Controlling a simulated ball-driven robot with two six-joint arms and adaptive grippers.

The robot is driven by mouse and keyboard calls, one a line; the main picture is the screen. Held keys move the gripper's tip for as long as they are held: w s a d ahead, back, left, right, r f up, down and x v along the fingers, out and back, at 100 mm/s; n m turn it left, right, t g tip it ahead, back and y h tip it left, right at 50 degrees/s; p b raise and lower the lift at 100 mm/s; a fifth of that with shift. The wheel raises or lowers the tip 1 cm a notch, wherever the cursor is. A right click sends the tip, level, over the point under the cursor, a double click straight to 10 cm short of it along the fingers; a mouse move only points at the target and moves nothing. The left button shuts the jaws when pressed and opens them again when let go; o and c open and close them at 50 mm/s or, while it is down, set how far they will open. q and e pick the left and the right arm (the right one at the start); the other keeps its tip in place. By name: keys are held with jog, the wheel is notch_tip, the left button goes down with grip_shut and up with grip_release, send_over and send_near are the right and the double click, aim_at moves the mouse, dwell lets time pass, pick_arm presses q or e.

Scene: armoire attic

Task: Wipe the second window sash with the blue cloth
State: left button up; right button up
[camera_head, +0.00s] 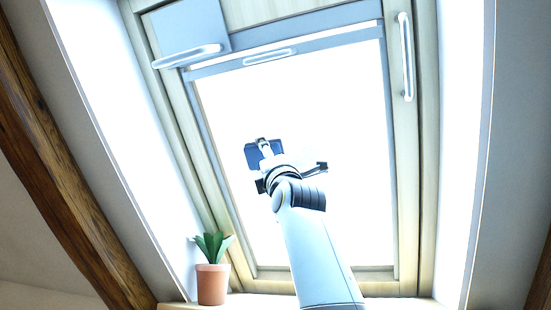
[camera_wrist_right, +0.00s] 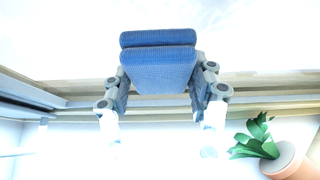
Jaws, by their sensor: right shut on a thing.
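The window sash (camera_head: 391,150) is a pale wooden frame around a bright glass pane, and it fills the middle of the head view. My right gripper (camera_head: 263,160) is in front of the pane, left of its middle. It is shut on the blue cloth (camera_head: 252,155), which looks like a folded pad. In the right wrist view the cloth (camera_wrist_right: 158,65) sits between the two fingers of my gripper (camera_wrist_right: 160,92). I cannot tell whether the cloth touches the glass. My left gripper is not in view.
A potted plant (camera_head: 212,284) stands on the sill at the lower left of the window. White handles (camera_head: 187,57) and (camera_head: 405,57) show at the upper left and upper right of the frame. A dark wooden beam (camera_head: 60,180) slopes along the left.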

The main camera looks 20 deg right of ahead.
aim_at(309, 154)
jog(key=shift+w+a+r, duration=0.1)
jog(key=shift+a, duration=0.1)
jog(key=shift+w+d+f+b, duration=0.15)
jog(key=shift+w+f+b, duration=0.25)
jog(key=shift+f+b, duration=0.25)
jog(key=shift+w+d+f, duration=0.2)
jog(key=shift+w, duration=0.05)
jog(key=shift+d, duration=0.2)
jog(key=shift+s+d+r, duration=0.1)
jog(key=shift+s+d, duration=0.1)
jog(key=shift+s, duration=0.1)
jog(key=shift+s+d+r+b, duration=0.2)
jog(key=shift+s+d+b, duration=0.3)
jog(key=shift+s+d, duration=1.1)
jog(key=shift+d, duration=0.25)
jog(key=shift+s+d, duration=0.5)
jog(key=shift+d, duration=0.25)
jog(key=shift+s+d+f, duration=0.1)
jog(key=shift+s+d, duration=0.55)
jog(key=shift+d, duration=0.2)
jog(key=shift+s+d+f, duration=0.1)
jog(key=shift+s+d, duration=0.5)
jog(key=shift+d, duration=0.25)
